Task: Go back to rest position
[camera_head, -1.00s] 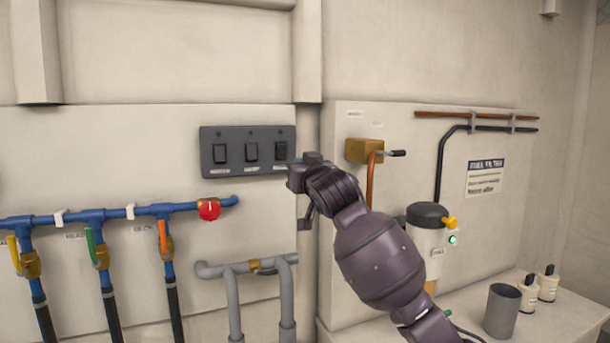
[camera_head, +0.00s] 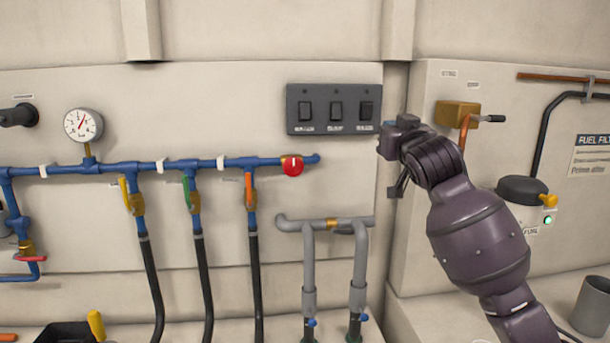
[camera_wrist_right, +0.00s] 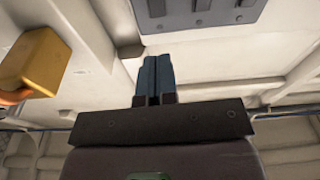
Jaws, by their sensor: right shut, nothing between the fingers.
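My right arm comes in from the lower right of the head view. Its gripper (camera_head: 396,188) is in front of the wall, right of the switch panel (camera_head: 334,110) and left of the brass fuel valve (camera_head: 457,114). In the right wrist view the two fingers of the gripper (camera_wrist_right: 155,75) lie together, shut, with nothing between them. The switch panel's edge (camera_wrist_right: 195,14) shows at the top of that view and the brass valve (camera_wrist_right: 38,62) at its left. The fingers appear apart from both. My left gripper is not in view.
Blue pipes (camera_head: 120,167) with several coloured valve levers, a red knob (camera_head: 292,167) and a pressure gauge (camera_head: 83,124) line the left wall. Grey pipes (camera_head: 309,260) stand below the panel. A fuel filter (camera_head: 522,190) and a grey cup (camera_head: 592,306) are at the right.

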